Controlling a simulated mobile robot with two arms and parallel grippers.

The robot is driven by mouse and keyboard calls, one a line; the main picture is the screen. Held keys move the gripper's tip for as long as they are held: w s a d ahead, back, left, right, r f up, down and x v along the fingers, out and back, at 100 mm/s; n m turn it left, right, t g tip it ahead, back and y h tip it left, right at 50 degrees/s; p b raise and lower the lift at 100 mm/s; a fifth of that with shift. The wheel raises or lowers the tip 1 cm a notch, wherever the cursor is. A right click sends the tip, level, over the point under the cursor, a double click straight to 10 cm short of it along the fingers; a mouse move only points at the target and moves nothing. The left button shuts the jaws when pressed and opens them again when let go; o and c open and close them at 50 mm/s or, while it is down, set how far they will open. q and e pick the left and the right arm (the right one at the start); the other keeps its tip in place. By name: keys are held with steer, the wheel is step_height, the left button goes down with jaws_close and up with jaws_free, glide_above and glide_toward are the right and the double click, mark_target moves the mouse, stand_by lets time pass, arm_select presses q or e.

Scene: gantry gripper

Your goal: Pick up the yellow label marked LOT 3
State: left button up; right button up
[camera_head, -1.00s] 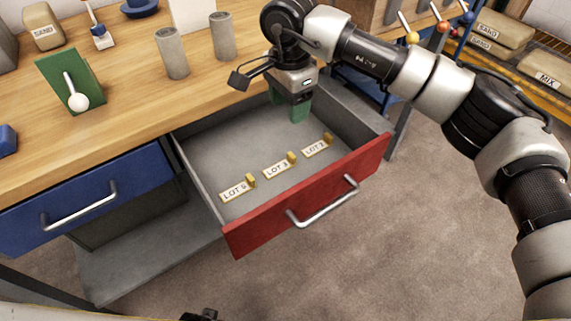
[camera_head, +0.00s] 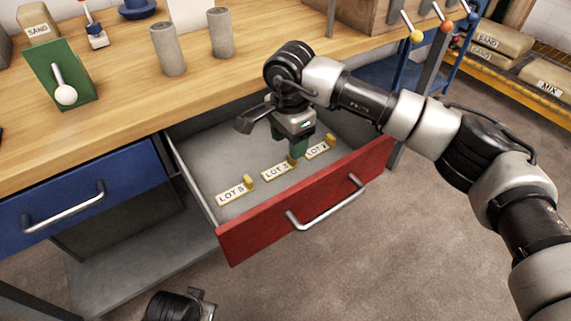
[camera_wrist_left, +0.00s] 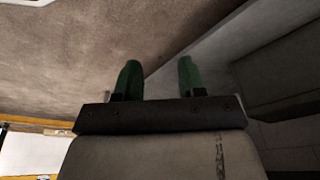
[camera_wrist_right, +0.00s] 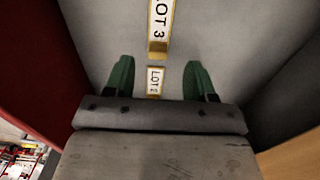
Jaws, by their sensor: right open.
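The yellow-edged label marked LOT 3 (camera_head: 276,172) lies in the middle of a row of three labels in the open drawer, its yellow tab at its right end. In the right wrist view the LOT 3 label (camera_wrist_right: 160,24) is at the top centre. My right gripper (camera_head: 297,150) is open and empty, pointing down into the drawer, close behind the LOT 3 tab. Its fingers (camera_wrist_right: 158,72) show apart in the right wrist view. My left gripper (camera_wrist_left: 157,66) is open and empty, away from the labels.
The red-fronted drawer (camera_head: 250,238) has raised walls around the labels. A left label (camera_head: 235,192), seemingly LOT 8, and a right label (camera_head: 318,150) with an unclear number flank LOT 3. A blue drawer (camera_head: 85,190) is shut. The workbench (camera_head: 120,120) stands behind.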

mark_target(279, 167)
steer(key=f, duration=0.4)
steer(key=shift+d+f, duration=0.25)
steer(key=shift+f, duration=0.3)
arm_select(q)
steer(key=shift+v, duration=0.75)
arm_select(e)
steer(key=c, duration=1)
